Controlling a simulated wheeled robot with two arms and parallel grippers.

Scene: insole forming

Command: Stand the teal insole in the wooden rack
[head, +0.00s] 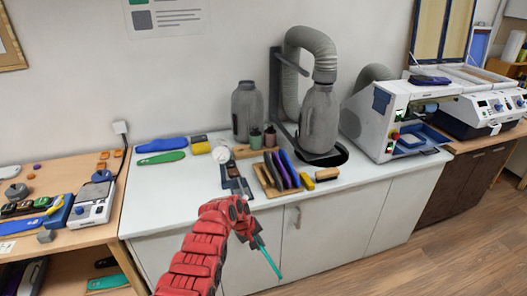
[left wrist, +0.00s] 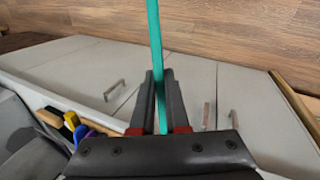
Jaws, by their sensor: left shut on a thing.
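The teal insole (head: 268,258) shows edge-on as a thin strip in front of the white counter, pointing down and right. My left gripper (head: 246,234) is shut on it. In the left wrist view the insole (left wrist: 154,40) runs up from between the two dark fingers (left wrist: 159,105). The wooden rack (head: 262,181) sits on the counter, behind and above my gripper in the head view. Several dark purple and blue insoles (head: 281,170) stand tilted in it. The gripper and insole are apart from the rack. My right gripper is not in view.
A yellow block (head: 327,174) and a grey ducted machine (head: 319,118) stand close to the rack. Small dark tools (head: 236,180) lie left of it. Blue and green insoles (head: 162,157) lie at the counter's back left. The counter's front left is bare.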

